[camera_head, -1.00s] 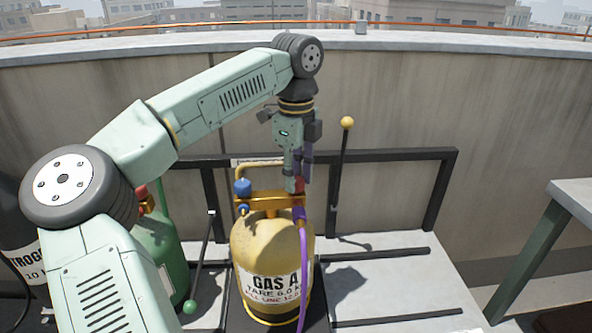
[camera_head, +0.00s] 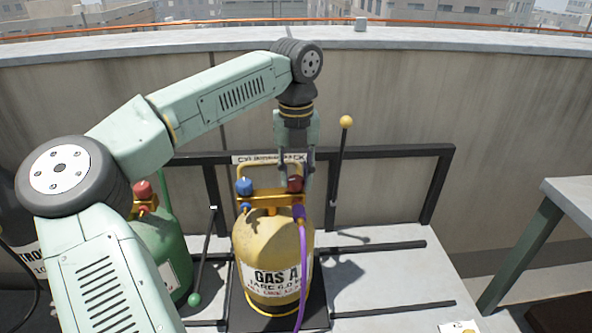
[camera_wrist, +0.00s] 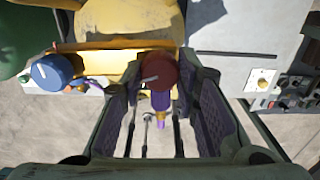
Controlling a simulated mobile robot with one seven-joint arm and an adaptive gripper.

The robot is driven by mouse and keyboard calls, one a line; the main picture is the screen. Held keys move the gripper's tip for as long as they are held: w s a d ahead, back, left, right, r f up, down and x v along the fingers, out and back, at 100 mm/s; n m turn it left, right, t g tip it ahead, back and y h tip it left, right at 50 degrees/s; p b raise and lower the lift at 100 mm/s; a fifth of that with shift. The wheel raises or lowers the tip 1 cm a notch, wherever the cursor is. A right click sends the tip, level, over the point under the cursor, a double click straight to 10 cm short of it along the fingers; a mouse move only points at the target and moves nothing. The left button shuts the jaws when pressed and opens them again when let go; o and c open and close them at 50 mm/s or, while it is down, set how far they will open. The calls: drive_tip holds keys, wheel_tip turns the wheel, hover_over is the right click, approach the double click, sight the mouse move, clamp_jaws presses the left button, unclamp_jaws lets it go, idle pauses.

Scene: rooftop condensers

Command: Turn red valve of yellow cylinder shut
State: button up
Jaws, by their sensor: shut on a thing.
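The yellow cylinder (camera_head: 262,242), labelled GAS A, stands upright in the rack. Its red valve knob (camera_head: 296,184) is on the right of the brass manifold on top, and a blue knob (camera_head: 244,186) is on the left. My gripper (camera_head: 297,168) comes straight down from above and is shut on the red knob. The fingers partly hide the knob in the head view.
A purple hose (camera_head: 302,270) hangs from the manifold below the red knob. A green cylinder (camera_head: 160,245) with its own red knob (camera_head: 143,190) stands to the left. A lever with a yellow ball (camera_head: 346,122) rises close on the right. A grey table (camera_head: 570,195) is at far right.

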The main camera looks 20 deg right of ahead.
sight(296, 179)
drive_tip(key=m+p, duration=0.1)
drive_tip(key=m, duration=0.4)
drive_tip(key=shift+m, duration=0.3)
drive_tip(key=m+p, duration=0.1)
drive_tip(key=m, duration=0.4)
drive_tip(key=m+p, duration=0.1)
drive_tip(key=m, duration=0.4)
drive_tip(key=shift+m, duration=0.4)
drive_tip(key=shift+m+p, duration=0.35)
drive_tip(key=shift+m, duration=1.75)
drive_tip(key=o, duration=1.2)
drive_tip(key=shift+c, duration=0.2)
drive_tip(key=shift+r, duration=0.1)
wheel_tip(296, 179, up, 12)
